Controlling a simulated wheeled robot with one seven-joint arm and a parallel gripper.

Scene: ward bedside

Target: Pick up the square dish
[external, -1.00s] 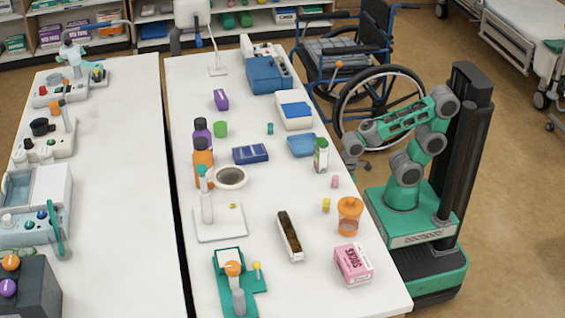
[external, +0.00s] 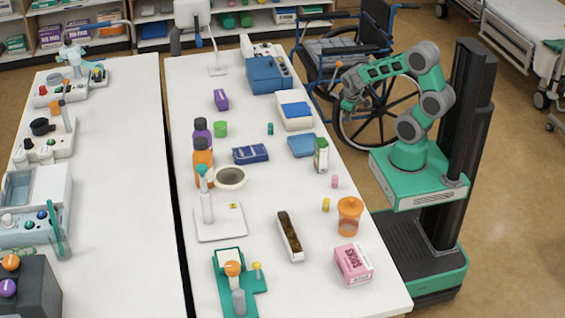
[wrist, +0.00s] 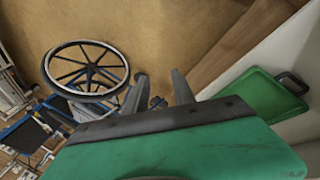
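The square dish (external: 302,145) is a shallow blue dish near the right edge of the long white table, between a blue-and-white box and a small green-and-white carton. My gripper (external: 345,108) is raised off the table's right side, beyond the dish and in front of the wheelchair. In the wrist view its two grey fingers (wrist: 161,92) stand apart with nothing between them, so it is open and empty. The dish cannot be made out in the wrist view.
The carton (external: 321,155) stands close to the dish, and the blue-and-white box (external: 295,112) lies behind it. A wheelchair (external: 345,60) stands beside the table; its wheel (wrist: 86,68) shows in the wrist view. A green tray-like thing (wrist: 262,98) with a dark handle is at right there.

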